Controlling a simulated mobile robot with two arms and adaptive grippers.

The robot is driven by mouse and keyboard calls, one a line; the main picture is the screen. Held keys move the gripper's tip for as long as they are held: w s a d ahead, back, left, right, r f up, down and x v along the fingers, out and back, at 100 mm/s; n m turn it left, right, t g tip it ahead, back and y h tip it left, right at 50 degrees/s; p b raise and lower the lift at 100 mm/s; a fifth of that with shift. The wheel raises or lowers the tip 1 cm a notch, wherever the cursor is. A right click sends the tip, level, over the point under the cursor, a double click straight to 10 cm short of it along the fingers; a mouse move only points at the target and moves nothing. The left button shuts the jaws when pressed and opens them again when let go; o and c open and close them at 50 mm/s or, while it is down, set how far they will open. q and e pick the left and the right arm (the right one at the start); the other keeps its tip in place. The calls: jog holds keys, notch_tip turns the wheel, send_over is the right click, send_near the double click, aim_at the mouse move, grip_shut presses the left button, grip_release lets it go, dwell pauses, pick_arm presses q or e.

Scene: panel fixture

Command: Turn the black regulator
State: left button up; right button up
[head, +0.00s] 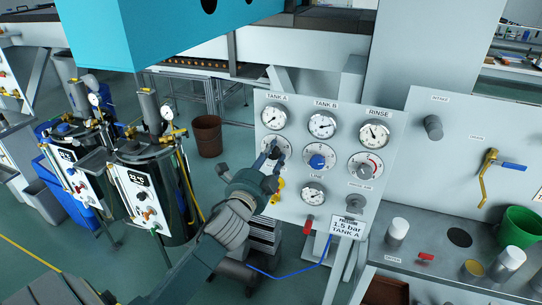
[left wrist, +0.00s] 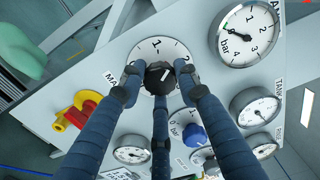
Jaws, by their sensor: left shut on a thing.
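The black regulator (left wrist: 158,74) is a round knob on a white dial, with the numbers 1 and 2 showing. It has a pale mark on its face. In the head view it sits on the grey panel below the TANK A gauge (head: 274,116), mostly hidden by my gripper. My left gripper (left wrist: 158,84) has its three fingers around the knob and is shut on it; it also shows in the head view (head: 273,155). The TANK A gauge is at the upper right in the left wrist view (left wrist: 248,35). My right gripper is not in view.
A red-and-yellow valve (left wrist: 76,110) lies beside the black regulator. A label (head: 347,228) reads 1.5 bar TANK A. Pressure tanks (head: 160,185) stand at the left.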

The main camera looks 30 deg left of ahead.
pick_arm(q)
jog(key=o, duration=1)
jog(key=shift+d+f, duration=0.2)
jog(key=shift+f, duration=0.15)
jog(key=shift+c, duration=0.2)
jog(key=shift+o, duration=0.9)
jog(key=shift+d+r, duration=0.1)
jog(key=shift+r, duration=0.1)
jog(key=v, duration=1.2)
